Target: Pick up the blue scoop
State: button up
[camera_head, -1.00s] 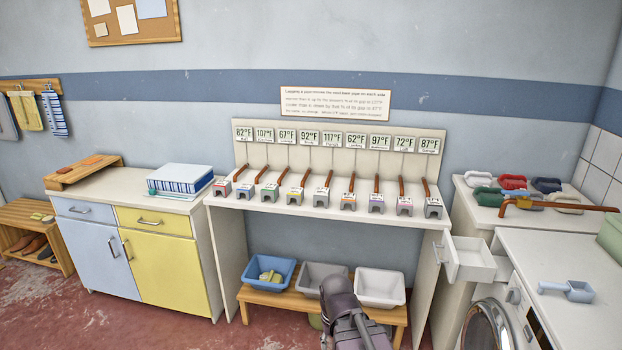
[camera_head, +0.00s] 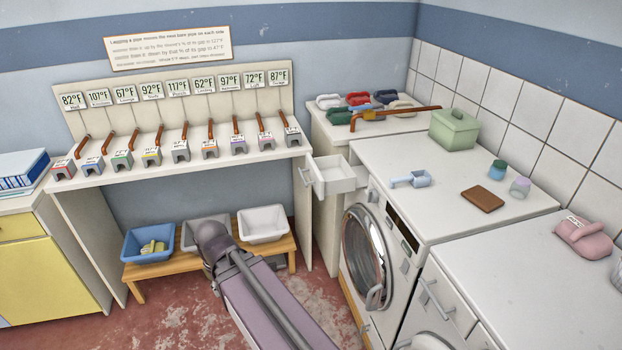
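The light blue scoop (camera_head: 418,180) lies on the white top (camera_head: 440,215) above the front-loading washer. Its handle points left and its squarish cup is at the right. Nothing touches it. A grey and mauve part of my arm reaches up from the bottom middle, left of the washer and well apart from the scoop. My gripper does not show.
Near the scoop are a brown flat block (camera_head: 482,199), two small jars (camera_head: 497,170) and a green lidded box (camera_head: 453,130). An open drawer (camera_head: 333,177) juts out left of the washer (camera_head: 368,255). A copper pipe (camera_head: 395,112) and several colored items lie behind.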

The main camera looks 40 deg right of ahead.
aim_at(421, 181)
jog(key=z, duration=1.15)
jog(key=k, duration=0.6)
jog(key=z, duration=0.6)
